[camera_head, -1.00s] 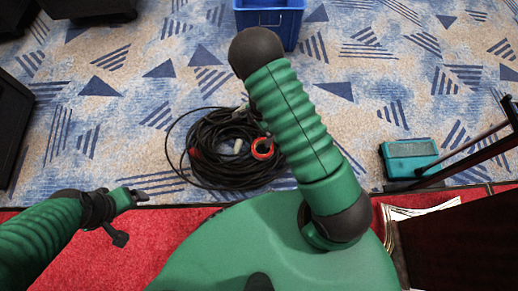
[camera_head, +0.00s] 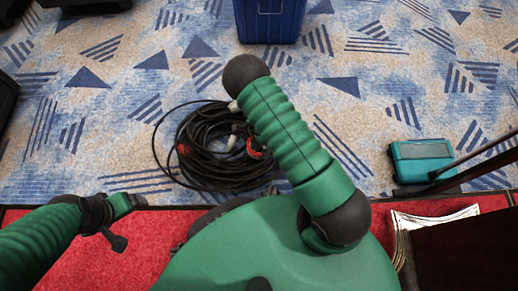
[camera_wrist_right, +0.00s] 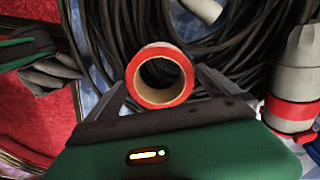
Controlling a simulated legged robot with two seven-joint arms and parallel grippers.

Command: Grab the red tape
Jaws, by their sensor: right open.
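The red tape, a roll with a tan core, shows in the right wrist view (camera_wrist_right: 163,102) between the two fingers of my right gripper (camera_wrist_right: 160,78). The fingers are spread on either side of it; I cannot tell whether they touch it. In the head view the red tape (camera_head: 252,151) lies at the right side of the cable coil, partly hidden by my right arm. My right gripper is hidden in the head view. My left gripper (camera_head: 133,203) is at the lower left, away from the tape; its finger opening is unclear.
A coil of black cable (camera_head: 195,172) lies on the patterned carpet around the tape. A grey-and-red connector (camera_wrist_right: 292,95) is close to the right finger. A blue bin (camera_head: 268,22) stands behind, and a teal box (camera_head: 420,152) lies at right.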

